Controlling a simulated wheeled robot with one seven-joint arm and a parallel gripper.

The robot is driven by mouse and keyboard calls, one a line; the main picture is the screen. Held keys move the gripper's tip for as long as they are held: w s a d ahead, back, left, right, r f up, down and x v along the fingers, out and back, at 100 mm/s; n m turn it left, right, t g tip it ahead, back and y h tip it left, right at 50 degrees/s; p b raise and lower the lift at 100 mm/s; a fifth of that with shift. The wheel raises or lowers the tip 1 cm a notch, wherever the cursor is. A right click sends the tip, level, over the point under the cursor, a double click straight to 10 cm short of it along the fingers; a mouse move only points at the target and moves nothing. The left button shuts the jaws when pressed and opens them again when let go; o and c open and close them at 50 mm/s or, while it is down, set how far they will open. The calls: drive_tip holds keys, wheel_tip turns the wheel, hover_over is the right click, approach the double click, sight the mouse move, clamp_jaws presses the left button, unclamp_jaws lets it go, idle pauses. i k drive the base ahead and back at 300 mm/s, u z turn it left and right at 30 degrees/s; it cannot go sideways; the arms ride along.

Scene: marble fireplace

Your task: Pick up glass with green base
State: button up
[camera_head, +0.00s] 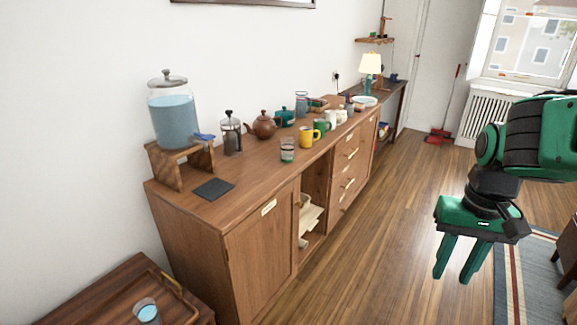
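A clear glass with a green base (288,150) stands upright on the wooden sideboard, near its front edge. It is left of the yellow mug (308,138) and in front of the brown teapot (263,125). My gripper (456,277) hangs at the right of the view, over the floor and well apart from the glass. Its two green fingers point down with a gap between them, and nothing shows between them.
The sideboard (245,190) also carries a large water dispenser (173,118), a French press (231,133), a dark mat (214,189), a green mug (322,125) and several other vessels. A low wooden table (100,300) with a blue glass (147,312) is front left. Open floor (370,220) lies between sideboard and gripper.

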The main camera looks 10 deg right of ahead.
sight(287, 150)
drive_tip(key=z, duration=0.05)
drive_tip(key=k, duration=1.2)
drive_tip(key=u, duration=0.15)
drive_tip(key=i, duration=2.55)
drive_tip(key=z, duration=1.5)
